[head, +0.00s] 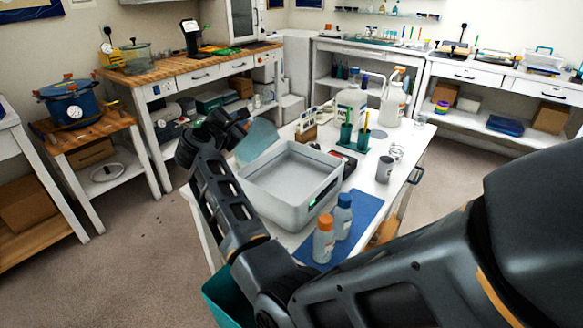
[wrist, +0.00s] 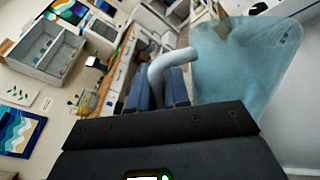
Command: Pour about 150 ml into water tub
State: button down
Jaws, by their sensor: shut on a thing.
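The water tub (head: 262,207) is a wide, light grey rectangular basin on the white worktable. Its inside looks pale, and I cannot tell how much liquid is in it. My gripper (head: 242,117) is beyond the tub's far left side, shut on the handle of a translucent blue jug (head: 259,141). In the head view the jug is held tilted near the tub's far left edge. In the wrist view the pale curved handle lies between the two fingers (wrist: 158,88), and the jug's body (wrist: 245,72) is to the right. No stream of liquid is visible.
An orange-capped bottle (head: 324,240) and a blue bottle (head: 343,216) stand on a blue mat (head: 368,208) in front. My arm crosses the table's left side.

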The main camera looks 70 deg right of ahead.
jog(key=w+a+f+n+h+b, duration=0.1)
jog(key=w+f+n+b, duration=0.2)
jog(key=w+n+b, duration=0.25)
notch_tip(320, 180, up, 6)
jog(key=w+n+p, duration=0.1)
jog(key=n+p, duration=0.1)
jog(key=p, duration=0.1)
jog(key=shift+a+g+h+p, duration=0.3)
jog(key=shift+a+h+p, duration=0.05)
jog(key=shift+a+h, duration=0.05)
dwell(2.2)
